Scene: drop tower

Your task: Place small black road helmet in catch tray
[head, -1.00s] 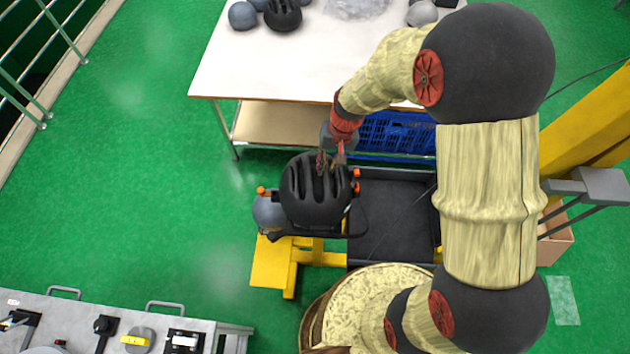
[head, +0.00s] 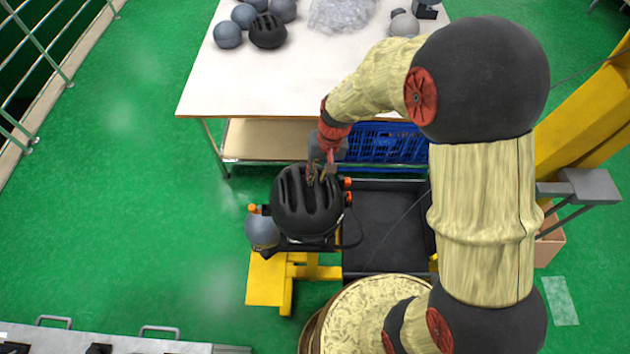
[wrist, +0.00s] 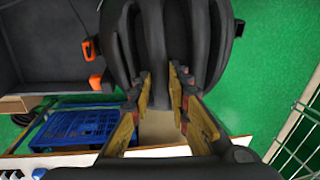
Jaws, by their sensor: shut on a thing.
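A black vented helmet (head: 305,205) is in my gripper (head: 320,172), whose fingers are shut on its table-side edge. In the wrist view the helmet (wrist: 165,45) fills the top middle, with the fingers (wrist: 160,88) at its ribs. The helmet is left of a dark, shallow black tray (head: 385,230), probably the catch tray, and above a yellow base. I cannot tell whether the helmet touches the parts under it. The tray also shows at the left of the wrist view (wrist: 45,55).
A grey ball-like headform (head: 262,230) is beside the helmet's left side. Orange clips (head: 347,184) are close at its right. The white table (head: 280,85) bears grey balls, another black helmet (head: 267,31) and clear wrap. A blue crate (head: 385,143) is under it. A yellow column (head: 590,110) stands right.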

